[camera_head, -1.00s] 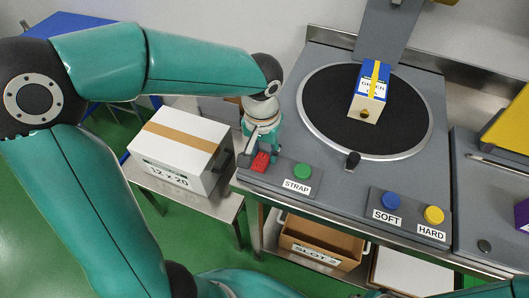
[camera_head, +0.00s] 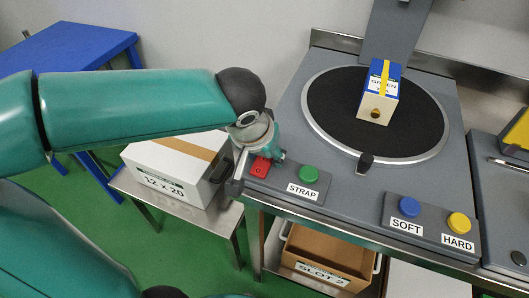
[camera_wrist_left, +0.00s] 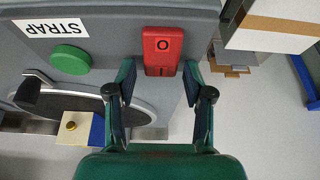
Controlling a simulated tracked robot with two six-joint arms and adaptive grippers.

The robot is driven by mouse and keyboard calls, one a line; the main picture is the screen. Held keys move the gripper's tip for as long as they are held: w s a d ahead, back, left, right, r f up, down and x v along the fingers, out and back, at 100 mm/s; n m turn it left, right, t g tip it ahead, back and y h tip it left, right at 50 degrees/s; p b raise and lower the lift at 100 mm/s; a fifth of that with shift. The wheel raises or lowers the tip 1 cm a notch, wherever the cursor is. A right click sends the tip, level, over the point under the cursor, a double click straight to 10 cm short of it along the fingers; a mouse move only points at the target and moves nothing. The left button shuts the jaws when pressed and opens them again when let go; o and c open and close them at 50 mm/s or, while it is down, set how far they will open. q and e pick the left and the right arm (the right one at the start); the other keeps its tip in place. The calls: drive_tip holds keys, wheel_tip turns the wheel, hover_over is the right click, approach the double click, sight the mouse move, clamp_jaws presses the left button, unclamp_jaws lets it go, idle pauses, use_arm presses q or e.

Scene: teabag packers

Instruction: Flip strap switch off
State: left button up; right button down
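The red strap switch (camera_head: 260,167) sits at the left end of the STRAP panel, left of the green button (camera_head: 308,173). The two fingers are spread apart, one on each side of the switch's near end, with nothing held. I cannot tell whether they touch it. In the head view my left gripper (camera_head: 252,160) is over the switch and partly hides it. My right gripper is not in view.
A box with a yellow strap (camera_head: 380,92) sits on the black turntable (camera_head: 335,105). Blue (camera_head: 409,206) and yellow (camera_head: 458,223) buttons are to the right. A white 12 x 20 carton (camera_head: 170,165) stands on a low table at left. An open SLOT 2 box (camera_head: 325,255) is below.

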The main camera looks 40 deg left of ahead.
use_arm(q)
drive_tip(key=shift+r, duration=0.1)
drive_tip(key=v, duration=1.1)
drive_tip(key=shift+s+r, duration=0.2)
drive_tip(key=shift+r, duration=0.15)
